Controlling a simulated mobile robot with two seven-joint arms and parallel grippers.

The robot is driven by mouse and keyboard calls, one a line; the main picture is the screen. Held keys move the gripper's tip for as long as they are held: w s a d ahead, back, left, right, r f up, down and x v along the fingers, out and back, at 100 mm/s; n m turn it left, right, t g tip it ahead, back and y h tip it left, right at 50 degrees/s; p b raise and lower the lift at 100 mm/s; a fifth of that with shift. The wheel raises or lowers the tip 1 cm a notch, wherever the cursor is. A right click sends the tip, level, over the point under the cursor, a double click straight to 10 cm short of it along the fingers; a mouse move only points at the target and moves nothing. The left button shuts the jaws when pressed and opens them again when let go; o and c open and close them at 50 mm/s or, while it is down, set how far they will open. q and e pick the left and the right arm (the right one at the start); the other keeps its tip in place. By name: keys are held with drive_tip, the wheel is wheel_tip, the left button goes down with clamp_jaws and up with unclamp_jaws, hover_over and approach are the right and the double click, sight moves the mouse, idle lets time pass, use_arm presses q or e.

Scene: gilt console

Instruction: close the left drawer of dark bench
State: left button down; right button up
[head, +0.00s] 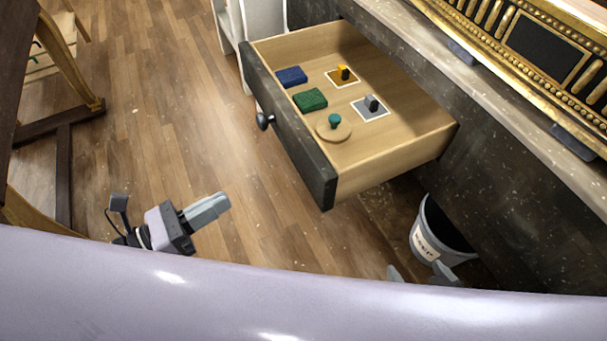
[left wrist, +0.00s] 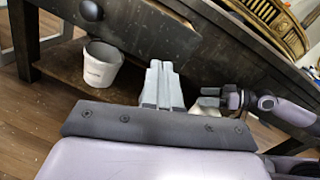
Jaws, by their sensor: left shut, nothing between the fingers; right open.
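The left drawer (head: 395,144) of the dark bench (head: 500,185) is pulled well out, showing its pale wood inside. Its dark front panel (head: 300,150) carries a round dark knob (head: 264,121). My left gripper (head: 224,203) is shut and empty, out in front of the drawer front and apart from it, above the floor. In the left wrist view its closed fingers (left wrist: 160,68) point toward a dark front with a knob (left wrist: 90,10). My right gripper (head: 418,274) is open, mostly hidden behind my pale body at the bottom, near a bucket.
The drawer holds a blue block (head: 291,77), a green block (head: 310,100), a teal-knobbed disc (head: 333,130) and two small pieces on square plates. A white bucket (head: 424,238) stands under the bench. A wooden chair (head: 75,70) is at left. Floor before the drawer is clear.

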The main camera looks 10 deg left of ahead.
use_arm(q)
drive_tip(key=f+m+g+h, duration=0.1)
drive_tip(key=m+g, duration=0.2)
drive_tip(key=m, duration=0.2)
drive_tip(key=p, duration=0.2)
approach(310, 176)
drive_tip(key=x, duration=0.5)
drive_tip(key=shift+w+d, duration=0.25)
drive_tip(key=shift+w+d+f, duration=0.1)
drive_tip(key=shift+w+d, duration=0.2)
drive_tip(key=shift+d, duration=0.2)
use_arm(e)
drive_tip(key=shift+w+r, duration=0.25)
drive_tip(key=shift+r, duration=0.4)
use_arm(q)
drive_tip(key=shift+d, duration=0.1)
